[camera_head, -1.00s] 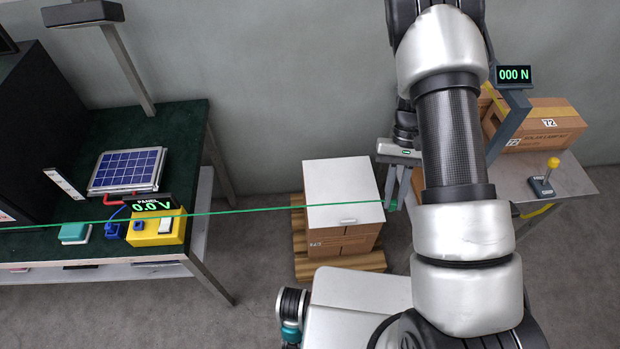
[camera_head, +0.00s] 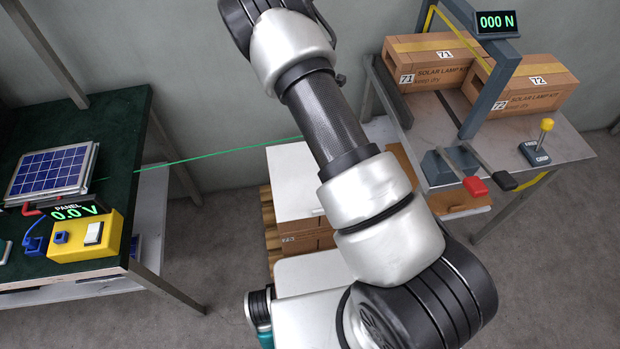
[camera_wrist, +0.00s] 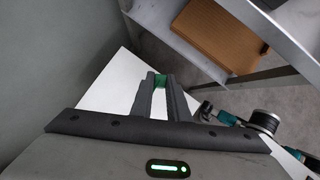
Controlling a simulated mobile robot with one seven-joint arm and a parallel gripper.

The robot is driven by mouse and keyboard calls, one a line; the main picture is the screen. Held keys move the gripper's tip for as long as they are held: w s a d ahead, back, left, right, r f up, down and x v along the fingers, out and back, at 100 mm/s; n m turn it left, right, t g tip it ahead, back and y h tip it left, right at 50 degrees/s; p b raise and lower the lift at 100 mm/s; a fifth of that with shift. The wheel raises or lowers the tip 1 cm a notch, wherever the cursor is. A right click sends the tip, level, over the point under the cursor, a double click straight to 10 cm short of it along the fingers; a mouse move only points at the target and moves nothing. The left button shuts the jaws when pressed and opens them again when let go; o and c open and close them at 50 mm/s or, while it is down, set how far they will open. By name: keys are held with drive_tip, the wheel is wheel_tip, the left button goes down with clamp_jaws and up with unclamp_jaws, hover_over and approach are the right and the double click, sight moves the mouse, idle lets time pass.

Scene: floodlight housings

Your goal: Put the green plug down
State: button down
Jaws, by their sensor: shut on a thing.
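My gripper (camera_wrist: 160,88) is shut on the green plug (camera_wrist: 160,80), which shows as a small green piece between the fingertips in the wrist view. A white flat surface lies below the fingers there; I cannot tell the exact height above it. In the head view my arm hides the gripper and plug. A thin green cable (camera_head: 220,154) runs taut from the solar panel (camera_head: 52,172) on the left bench to behind my arm.
A white-topped carton stack (camera_head: 292,180) on a pallet stands mid-floor, partly behind my arm. The left bench holds a yellow switch box (camera_head: 85,238). The right table (camera_head: 560,143) carries two lamp-kit cartons (camera_head: 435,62), a grey press frame (camera_head: 490,90) and a yellow-knobbed lever (camera_head: 545,135).

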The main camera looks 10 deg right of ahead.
drive_tip(key=w+a+f+n+t+y+b, duration=0.3)
drive_tip(key=a+f+n+y+b, duration=0.2)
drive_tip(key=a+f+n, duration=0.45)
drive_tip(key=shift+d+f+n+b, duration=0.15)
drive_tip(key=shift+f+n+b, duration=0.55)
drive_tip(key=shift+f, duration=1.35)
drive_tip(key=shift+d+f+n+b, duration=0.1)
drive_tip(key=shift+f+n+b, duration=0.55)
drive_tip(key=shift+f, duration=1.4)
drive_tip(key=shift+f, duration=0.1)
drive_tip(key=shift+f, duration=0.15)
drive_tip(key=c, duration=1.7)
unclamp_jaws()
